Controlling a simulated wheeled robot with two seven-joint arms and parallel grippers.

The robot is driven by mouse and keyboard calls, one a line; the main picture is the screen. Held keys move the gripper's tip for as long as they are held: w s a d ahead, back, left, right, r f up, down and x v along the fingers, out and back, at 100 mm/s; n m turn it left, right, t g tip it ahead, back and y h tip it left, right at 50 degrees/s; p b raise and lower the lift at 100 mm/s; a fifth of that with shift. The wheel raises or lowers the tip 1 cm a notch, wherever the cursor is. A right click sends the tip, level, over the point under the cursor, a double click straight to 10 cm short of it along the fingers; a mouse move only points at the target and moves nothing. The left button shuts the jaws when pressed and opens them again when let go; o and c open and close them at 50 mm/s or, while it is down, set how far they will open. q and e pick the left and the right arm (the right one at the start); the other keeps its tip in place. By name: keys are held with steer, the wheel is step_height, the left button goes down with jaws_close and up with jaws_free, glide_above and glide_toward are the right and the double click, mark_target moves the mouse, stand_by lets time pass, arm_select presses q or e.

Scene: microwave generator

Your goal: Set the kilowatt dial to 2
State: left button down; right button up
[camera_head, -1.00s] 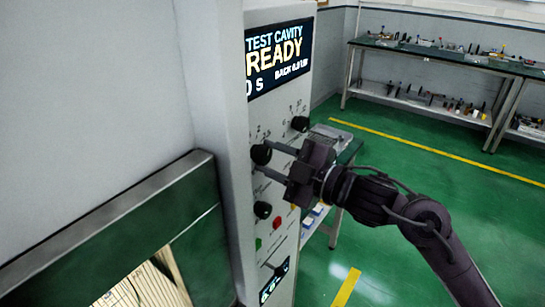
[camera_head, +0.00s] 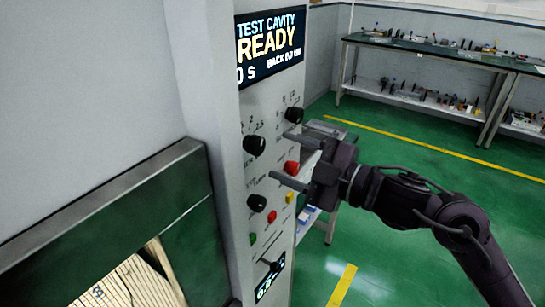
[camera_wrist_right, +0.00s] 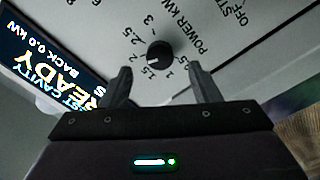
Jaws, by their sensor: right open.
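The kilowatt dial is a round black knob (camera_head: 254,145) on the pale front panel (camera_head: 270,105) in the head view, left of my right gripper. The right wrist view shows the dial (camera_wrist_right: 159,55) beside the lettering POWER KW, with numbers around it. A small white mark on it appears to face the 1.5 label, though this is hard to read. My right gripper (camera_head: 290,158) is open and empty, with its fingers apart from the dial. In the wrist view the gripper (camera_wrist_right: 158,82) has a finger on either side of the dial's line. My left gripper is not in view.
Other black knobs sit at upper right (camera_head: 294,115) and below (camera_head: 257,203). Red (camera_head: 271,215), yellow (camera_head: 290,197) and green (camera_head: 253,239) buttons are lower on the panel. A lit display (camera_head: 270,48) reads READY. Open green floor (camera_head: 420,160) lies to the right.

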steer(key=v, duration=0.2)
steer(key=shift+s+d+b, duration=0.25)
steer(key=shift+d+b, duration=0.05)
